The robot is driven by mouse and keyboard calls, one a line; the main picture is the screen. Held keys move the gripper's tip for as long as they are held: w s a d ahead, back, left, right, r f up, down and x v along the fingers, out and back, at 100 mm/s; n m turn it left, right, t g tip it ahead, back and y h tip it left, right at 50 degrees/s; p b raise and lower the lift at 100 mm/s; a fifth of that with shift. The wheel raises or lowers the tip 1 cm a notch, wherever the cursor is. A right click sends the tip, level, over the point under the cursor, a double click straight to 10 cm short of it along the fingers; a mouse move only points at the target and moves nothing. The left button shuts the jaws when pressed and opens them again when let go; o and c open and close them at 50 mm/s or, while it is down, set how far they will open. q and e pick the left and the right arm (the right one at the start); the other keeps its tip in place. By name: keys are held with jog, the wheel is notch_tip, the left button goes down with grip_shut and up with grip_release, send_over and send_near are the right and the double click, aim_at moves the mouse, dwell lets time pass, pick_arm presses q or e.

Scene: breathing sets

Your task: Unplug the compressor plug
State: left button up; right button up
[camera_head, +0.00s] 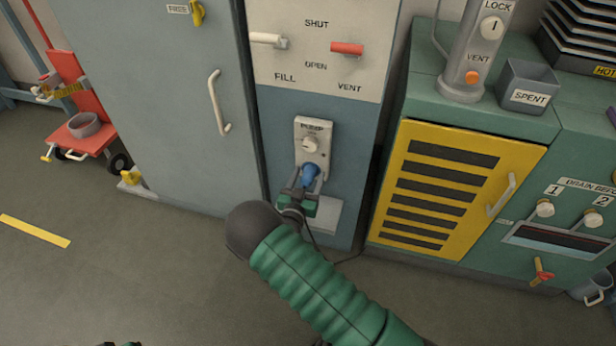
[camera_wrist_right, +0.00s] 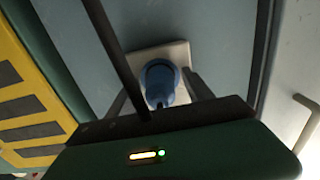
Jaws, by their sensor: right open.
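The blue compressor plug (camera_head: 310,173) sits at the lower part of the grey-white PUMP socket plate (camera_head: 312,138) on the blue-grey panel. It also shows in the right wrist view (camera_wrist_right: 160,82), in front of the pale plate (camera_wrist_right: 183,54). My right gripper (camera_head: 308,184) is at the plug, its fingers open on either side of it. In the right wrist view the fingers (camera_wrist_right: 160,95) flank the plug; I cannot tell whether they touch it. My left gripper is not clearly in view; only small dark bits show at the bottom edge of the head view.
Above the socket are a white FILL lever (camera_head: 268,39) and a red VENT lever (camera_head: 346,48). A yellow slatted door (camera_head: 452,190) stands to the right, a grey cabinet door (camera_head: 170,90) to the left. A dark cable (camera_head: 345,258) hangs below the gripper.

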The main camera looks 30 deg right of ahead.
aim_at(305, 185)
dwell(0.6)
grip_shut()
dwell(0.4)
jog(key=shift+p+v, duration=0.9)
jog(key=shift+v, duration=2.1)
